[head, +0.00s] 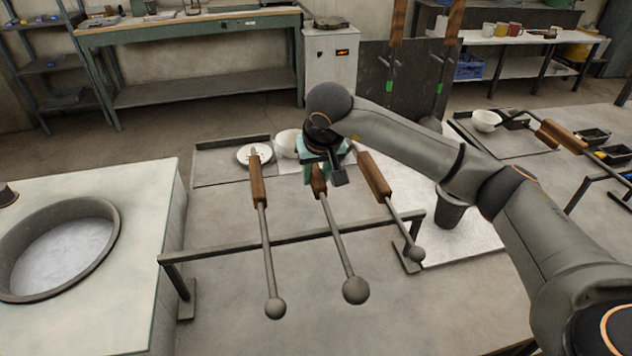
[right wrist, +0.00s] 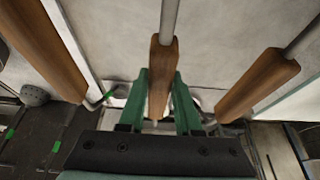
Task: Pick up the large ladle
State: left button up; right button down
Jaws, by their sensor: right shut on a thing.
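Three ladles with wooden handles and ball-shaped ends lie across a dark metal rail (head: 290,239). The middle one, the large ladle (head: 355,289), has the biggest ball. My right gripper (head: 318,165) has green fingers and is at its wooden handle, shut on it. In the right wrist view the handle (right wrist: 161,85) lies between the two fingers, with the grey shaft leading away. The ladle still appears to lie over the rail. My left gripper is not in view.
A ladle with a smaller ball (head: 275,308) lies to the left and another ladle (head: 374,177) to the right, both close by. A round vat (head: 98,205) stands at the left. A plate (head: 250,157) and a bowl (head: 286,142) sit behind the handles.

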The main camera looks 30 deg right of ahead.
jog(key=shift+w+r, duration=0.1)
jog(key=shift+r, duration=0.15)
jog(key=shift+r, duration=0.85)
jog(key=v, duration=0.2)
jog(key=a+v, duration=0.1)
jog(key=v, duration=0.2)
jog(key=s+v, duration=0.1)
jog(key=v, duration=0.2)
jog(key=shift+a+f, duration=0.2)
jog(key=shift+f, duration=0.15)
jog(key=s+a+r, duration=0.4)
jog(key=s, duration=0.4)
jog(key=shift+s+r, duration=0.15)
jog(key=shift+s, duration=0.15)
jog(key=shift+a, duration=0.1)
